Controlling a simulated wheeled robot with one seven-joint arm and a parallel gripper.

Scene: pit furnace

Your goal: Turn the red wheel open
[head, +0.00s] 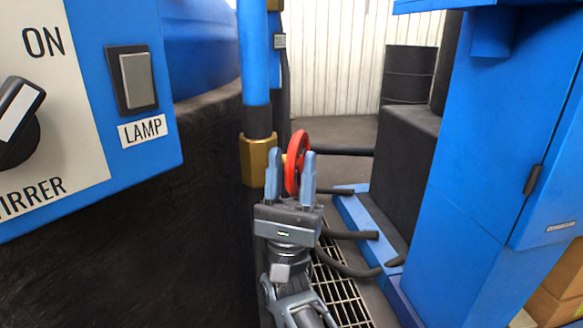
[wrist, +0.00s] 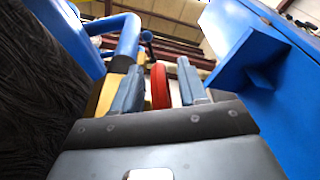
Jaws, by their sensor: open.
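The red wheel (head: 297,160) sits on the brass fitting (head: 258,161) of a blue vertical pipe, seen nearly edge-on in the head view. My gripper (head: 291,170) is open, its two fingers pointing up with the wheel's rim showing between them. In the wrist view the wheel (wrist: 160,86) shows as a narrow red band between the fingertips (wrist: 158,84), with a gap on both sides. Whether the fingers touch the wheel cannot be told. The wheel's lower part is hidden behind my gripper in the head view.
A blue panel with a lamp switch (head: 138,80) and a stirrer knob (head: 18,120) is close on the left, above a dark wall. A blue cabinet (head: 500,170) stands at the right. Black hoses (head: 350,268) and a floor grate (head: 342,295) lie between them.

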